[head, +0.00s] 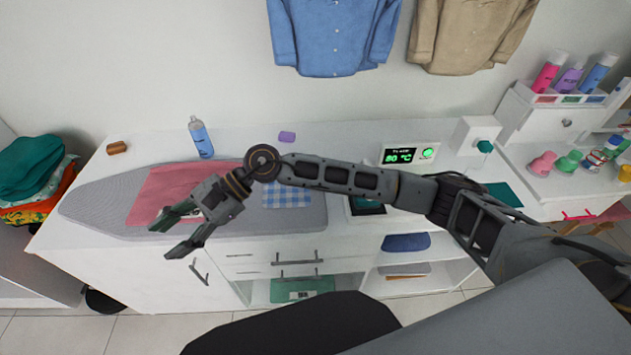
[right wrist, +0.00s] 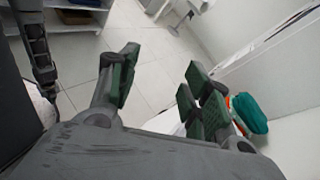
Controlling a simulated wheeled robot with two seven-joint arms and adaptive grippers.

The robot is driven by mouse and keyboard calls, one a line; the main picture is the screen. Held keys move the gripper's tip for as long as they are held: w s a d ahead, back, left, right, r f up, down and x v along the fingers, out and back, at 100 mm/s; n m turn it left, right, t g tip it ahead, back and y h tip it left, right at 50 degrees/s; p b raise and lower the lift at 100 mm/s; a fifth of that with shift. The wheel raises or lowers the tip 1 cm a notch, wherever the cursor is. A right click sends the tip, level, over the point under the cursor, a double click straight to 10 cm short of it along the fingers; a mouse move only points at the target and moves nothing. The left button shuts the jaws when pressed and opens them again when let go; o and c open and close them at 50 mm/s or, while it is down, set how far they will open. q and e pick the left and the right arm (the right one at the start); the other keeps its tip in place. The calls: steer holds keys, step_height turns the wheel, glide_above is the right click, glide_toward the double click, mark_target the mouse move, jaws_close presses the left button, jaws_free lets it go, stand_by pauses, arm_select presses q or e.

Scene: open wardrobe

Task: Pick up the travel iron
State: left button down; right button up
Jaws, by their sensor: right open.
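My right gripper (head: 168,236) reaches in from the right and hangs over the front edge of the grey ironing board (head: 90,205), with its jaws apart and nothing between them. In the right wrist view the green-padded fingers (right wrist: 163,85) are spread, with floor behind them. I cannot make out a travel iron for certain in either view. A dark-framed tray with a teal surface (head: 367,205) lies under my right forearm, which partly hides it. My left gripper is not in view.
A pink cloth (head: 165,185) and a blue checked cloth (head: 288,195) lie on the board. A display (head: 400,155) reads 80 °C. Folded clothes (head: 30,180) lie left.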

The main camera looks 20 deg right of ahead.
steer(key=w+d+f+n+t+h, duration=0.1)
steer(key=w+d+f+n+h, duration=0.3)
steer(key=d, duration=0.5)
steer(key=w+d+f+n+t+h, duration=0.1)
steer(key=w+d+f+n+h, duration=0.1)
steer(key=w+d+f+h, duration=0.5)
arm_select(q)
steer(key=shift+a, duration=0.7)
arm_select(e)
steer(key=w+d+r+h, duration=0.1)
steer(key=d+r+h, duration=0.2)
steer(key=d, duration=0.6)
steer(key=w+d+r+n+h, duration=0.1)
steer(key=w+d+r+h, duration=0.1)
steer(key=d, duration=0.7)
steer(key=w+d+r+h, duration=0.2)
steer(key=d+r+h, duration=0.2)
steer(key=d, duration=0.5)
steer(key=shift+w+d+r+t, duration=0.2)
steer(key=shift+r+t, duration=0.2)
steer(key=shift+r, duration=0.1)
